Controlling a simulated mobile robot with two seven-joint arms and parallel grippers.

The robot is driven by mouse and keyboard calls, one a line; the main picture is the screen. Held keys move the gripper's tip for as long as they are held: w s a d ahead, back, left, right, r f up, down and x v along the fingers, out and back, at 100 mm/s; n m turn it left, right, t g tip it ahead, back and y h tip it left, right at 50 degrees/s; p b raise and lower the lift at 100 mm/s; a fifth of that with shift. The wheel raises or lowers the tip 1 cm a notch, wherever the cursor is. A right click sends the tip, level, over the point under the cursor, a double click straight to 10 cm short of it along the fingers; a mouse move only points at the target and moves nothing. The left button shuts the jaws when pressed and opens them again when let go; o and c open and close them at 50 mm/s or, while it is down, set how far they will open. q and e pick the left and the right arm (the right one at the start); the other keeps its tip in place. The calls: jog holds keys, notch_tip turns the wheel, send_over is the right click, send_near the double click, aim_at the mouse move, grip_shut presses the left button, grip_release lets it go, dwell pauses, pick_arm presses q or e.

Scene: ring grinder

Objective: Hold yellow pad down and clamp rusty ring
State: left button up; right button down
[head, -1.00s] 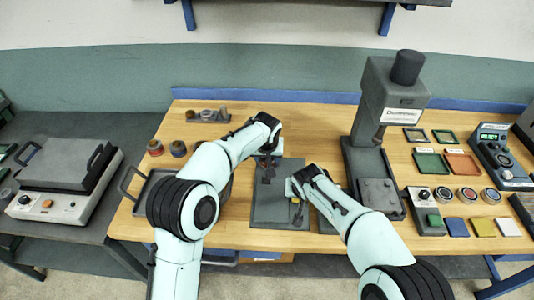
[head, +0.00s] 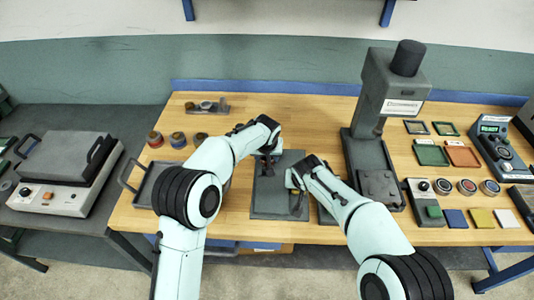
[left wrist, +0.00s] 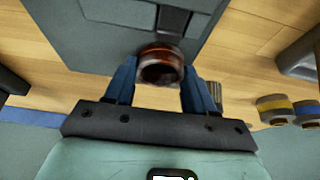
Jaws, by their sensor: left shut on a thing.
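The rusty ring (left wrist: 160,66) shows between the blue fingers of my left gripper (left wrist: 158,80) in the left wrist view, at the edge of a grey fixture plate (left wrist: 75,25). In the head view my left gripper (head: 268,157) is over the upper part of this plate (head: 270,207), and the ring is hidden. My right gripper (head: 296,188) is low over the plate's right side; its fingertips are too small to read. No yellow pad shows clearly beneath it. A yellow square pad (head: 481,218) lies at the bench's right, between a blue pad and a white pad.
A grey press (head: 385,110) stands right of the arms. A dark tray (head: 150,190) is on the left, partly behind my left arm. Several banded rings (head: 178,140) stand behind it. The wooden bench is clear behind the plate.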

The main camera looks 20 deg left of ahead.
jog(key=shift+s+d+f, duration=0.1)
jog(key=shift+f, duration=0.15)
pick_arm(q)
jog(key=o, duration=1.2)
jog(key=shift+r, duration=4.45)
pick_arm(e)
jog(key=shift+f, duration=0.1)
notch_tip(320, 180, up, 9)
jog(key=shift+f, duration=0.2)
